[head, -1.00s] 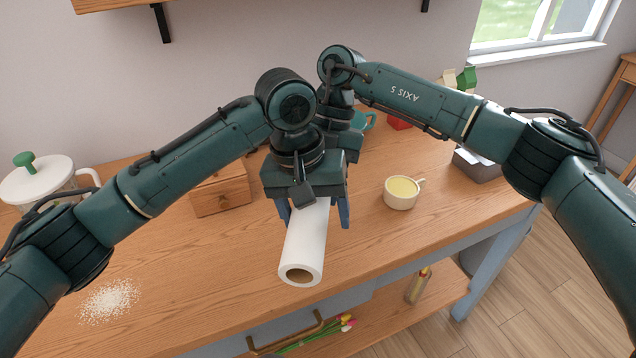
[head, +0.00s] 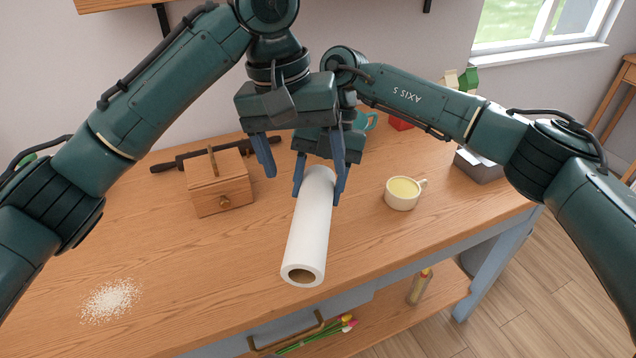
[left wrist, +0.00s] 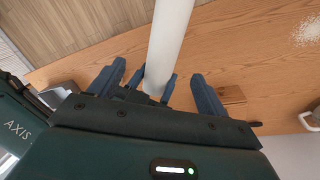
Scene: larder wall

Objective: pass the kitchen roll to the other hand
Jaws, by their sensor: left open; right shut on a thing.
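The kitchen roll (head: 311,230) is a long white tube with a brown core at its near end. It is tilted toward me, seen against the counter. My right gripper (head: 321,192) is shut on its far end. My left gripper (head: 302,163) is open and empty, above and behind the roll, its fingers apart from it. In the left wrist view the roll (left wrist: 170,45) runs up from between the right gripper's fingers. The left gripper's open fingers (left wrist: 156,86) stand wide on either side there.
A wooden box (head: 220,185) with a knob stands left on the counter (head: 190,270), a dark rod behind it. A cream cup (head: 401,195) stands right, near a grey tray (head: 478,166). White grains (head: 110,299) lie at left. The counter's middle is clear.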

